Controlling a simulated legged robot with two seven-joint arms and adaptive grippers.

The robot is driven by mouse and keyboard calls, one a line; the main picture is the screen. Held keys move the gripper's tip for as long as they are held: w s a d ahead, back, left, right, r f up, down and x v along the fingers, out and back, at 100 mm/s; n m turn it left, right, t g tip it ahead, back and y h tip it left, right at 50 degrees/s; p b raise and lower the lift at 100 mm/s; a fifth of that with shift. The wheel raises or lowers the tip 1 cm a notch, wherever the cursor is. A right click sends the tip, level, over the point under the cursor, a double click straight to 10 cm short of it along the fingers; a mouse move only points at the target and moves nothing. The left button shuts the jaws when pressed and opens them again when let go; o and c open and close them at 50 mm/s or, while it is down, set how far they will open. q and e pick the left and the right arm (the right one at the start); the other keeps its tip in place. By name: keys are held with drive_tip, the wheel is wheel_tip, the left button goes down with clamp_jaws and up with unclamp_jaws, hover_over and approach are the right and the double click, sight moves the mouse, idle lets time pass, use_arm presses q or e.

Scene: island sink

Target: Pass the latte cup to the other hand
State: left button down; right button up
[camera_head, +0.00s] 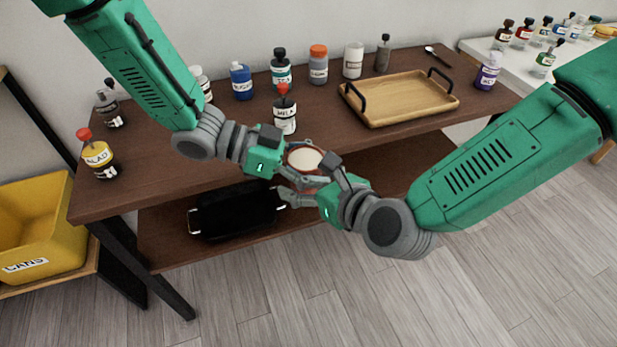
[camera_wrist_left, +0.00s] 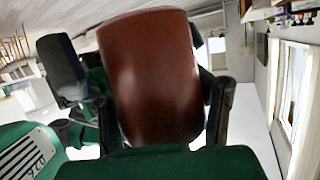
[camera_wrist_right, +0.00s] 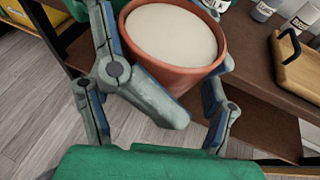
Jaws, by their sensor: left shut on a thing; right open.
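The latte cup (camera_head: 305,158) is reddish brown with a pale, creamy top. It is held upright in the air in front of the table's front edge. My left gripper (camera_head: 290,170) is shut on it from the left. The cup's brown side (camera_wrist_left: 150,78) fills the middle of the left wrist view. My right gripper (camera_head: 312,178) is open, with its fingers around the cup's near and right sides. In the right wrist view the cup (camera_wrist_right: 172,45) sits between the spread fingers of the right gripper (camera_wrist_right: 190,105). Whether these fingers touch it is unclear.
A dark wooden table (camera_head: 150,170) stands behind, with several bottles and a wooden tray (camera_head: 400,98) with black handles. A black bin (camera_head: 237,212) is on the lower shelf. A yellow crate (camera_head: 35,225) is at left. Open floor lies in front.

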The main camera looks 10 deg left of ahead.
drive_tip(key=shift+w, duration=0.1)
drive_tip(key=c, duration=1.5)
use_arm(q)
drive_tip(key=shift+c, duration=2.4)
unclamp_jaws()
drive_tip(key=shift+s, duration=0.1)
use_arm(e)
drive_tip(key=shift+w, duration=0.1)
